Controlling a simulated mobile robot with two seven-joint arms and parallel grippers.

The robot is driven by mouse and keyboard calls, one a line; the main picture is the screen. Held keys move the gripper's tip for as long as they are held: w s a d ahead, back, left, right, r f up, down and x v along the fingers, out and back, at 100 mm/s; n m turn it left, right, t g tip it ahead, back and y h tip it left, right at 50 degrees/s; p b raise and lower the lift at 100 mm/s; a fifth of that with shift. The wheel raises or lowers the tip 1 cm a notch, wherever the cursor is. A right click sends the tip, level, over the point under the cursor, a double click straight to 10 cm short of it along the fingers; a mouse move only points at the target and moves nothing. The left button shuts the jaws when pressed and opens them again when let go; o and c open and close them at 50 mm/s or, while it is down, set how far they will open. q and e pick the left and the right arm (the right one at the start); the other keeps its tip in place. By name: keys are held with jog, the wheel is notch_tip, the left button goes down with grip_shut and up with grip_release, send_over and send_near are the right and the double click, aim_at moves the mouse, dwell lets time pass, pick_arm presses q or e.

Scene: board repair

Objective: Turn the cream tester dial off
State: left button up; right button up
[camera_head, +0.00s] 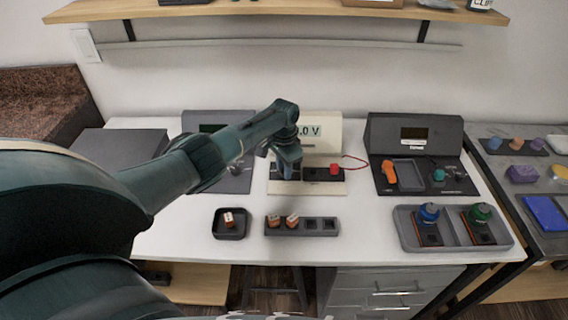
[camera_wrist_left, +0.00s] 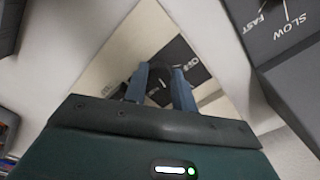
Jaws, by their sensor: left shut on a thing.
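The cream tester (camera_head: 322,129) stands at the back of the white table, its display partly hidden by my arm and ending in ".0 V". Its dark dial (camera_wrist_left: 159,94) shows in the left wrist view with a white pointer mark, on a black panel with partly covered lettering. My left gripper (camera_head: 289,169) is over the left part of the tester's panel and hides the dial in the head view. In the left wrist view my left gripper's blue fingers (camera_wrist_left: 160,92) are on both sides of the dial, shut on it. My right gripper is not in view.
A red block (camera_head: 334,169) with a red lead is right of the dial. A grey tester (camera_head: 218,121) stands left and a dark station (camera_head: 414,130) right. In front are a small tray (camera_head: 231,236), a slotted holder (camera_head: 330,234) and a grey tray (camera_head: 408,236).

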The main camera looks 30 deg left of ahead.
pick_arm(q)
jog(key=n+p, duration=0.1)
jog(key=n, duration=0.2)
jog(key=shift+n, duration=0.4)
jog(key=shift+d+n+p, duration=0.1)
jog(key=shift+n+p, duration=0.25)
jog(key=shift+n, duration=0.55)
jog(key=n, duration=0.3)
jog(key=shift+n+p, duration=0.3)
jog(key=shift+p, duration=0.05)
jog(key=shift+n, duration=2.4)
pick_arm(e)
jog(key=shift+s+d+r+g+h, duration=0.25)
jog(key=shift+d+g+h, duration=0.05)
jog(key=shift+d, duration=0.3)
pick_arm(q)
jog(key=o, duration=1)
